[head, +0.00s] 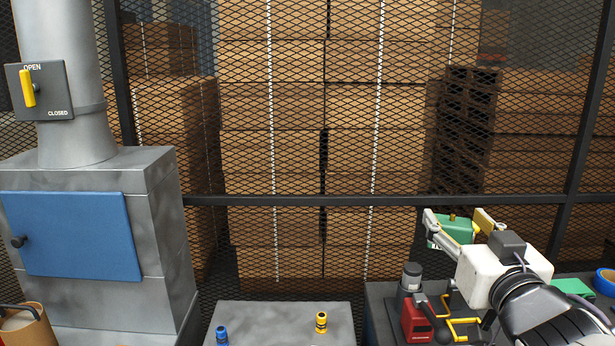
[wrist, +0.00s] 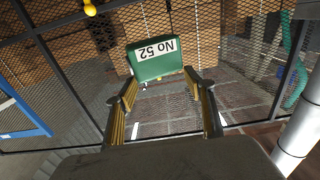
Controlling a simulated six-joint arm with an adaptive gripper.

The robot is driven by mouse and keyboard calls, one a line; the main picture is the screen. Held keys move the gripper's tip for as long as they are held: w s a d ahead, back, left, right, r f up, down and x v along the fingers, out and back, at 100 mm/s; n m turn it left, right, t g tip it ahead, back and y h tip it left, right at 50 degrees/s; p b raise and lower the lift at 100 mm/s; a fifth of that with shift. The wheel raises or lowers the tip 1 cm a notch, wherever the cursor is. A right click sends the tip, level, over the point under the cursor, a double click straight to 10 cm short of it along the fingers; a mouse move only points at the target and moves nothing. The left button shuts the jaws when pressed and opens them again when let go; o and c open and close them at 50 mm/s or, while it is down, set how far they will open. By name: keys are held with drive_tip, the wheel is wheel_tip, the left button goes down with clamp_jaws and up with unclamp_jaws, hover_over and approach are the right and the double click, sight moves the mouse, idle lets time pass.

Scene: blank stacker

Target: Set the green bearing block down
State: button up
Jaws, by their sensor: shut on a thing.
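The green bearing block (head: 454,235) is held up in the air above the dark bench at the right of the head view. In the wrist view the green block (wrist: 160,67) shows a white label reading "No 52", upside down. My gripper (head: 462,222) is shut on the block, with a finger on each side of it. In the wrist view the fingers of my gripper (wrist: 163,84) reach the block's two lower corners. Part of the block is hidden behind a finger in the head view.
The dark bench (head: 383,300) carries a red device (head: 415,322), a grey cylinder (head: 411,278), a yellow handle (head: 462,325), a green item (head: 573,287) and a blue ring (head: 605,281). A grey table (head: 280,315) holds blue (head: 221,335) and yellow (head: 321,321) pieces. Mesh fencing (head: 300,200) stands behind.

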sight(439, 219)
drive_tip(key=shift+a+r, duration=0.1)
drive_tip(key=shift+r, duration=0.15)
